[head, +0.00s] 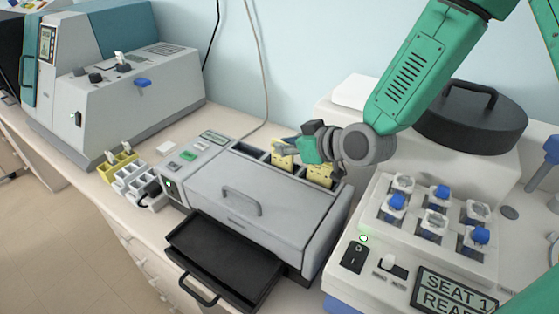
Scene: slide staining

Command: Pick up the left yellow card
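The left yellow card (281,160) stands upright in a slot along the top back of the grey bench machine (240,208). A second yellow card (319,173) stands in a slot to its right. My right gripper (290,147) reaches in from the right. Its fingers are at the upper part of the left card and overlap it in the picture. The gripper covers part of that card and the gap between the two cards. Whether the fingers are closed on the card is too small to tell. My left gripper is not in view.
A black tray (222,262) sticks out from the machine's front. At right is a white device (400,265) with several blue and white capped holders and a black round lid (470,118). Small yellow (118,165) and white racks stand left. A large grey instrument (140,95) is at back left.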

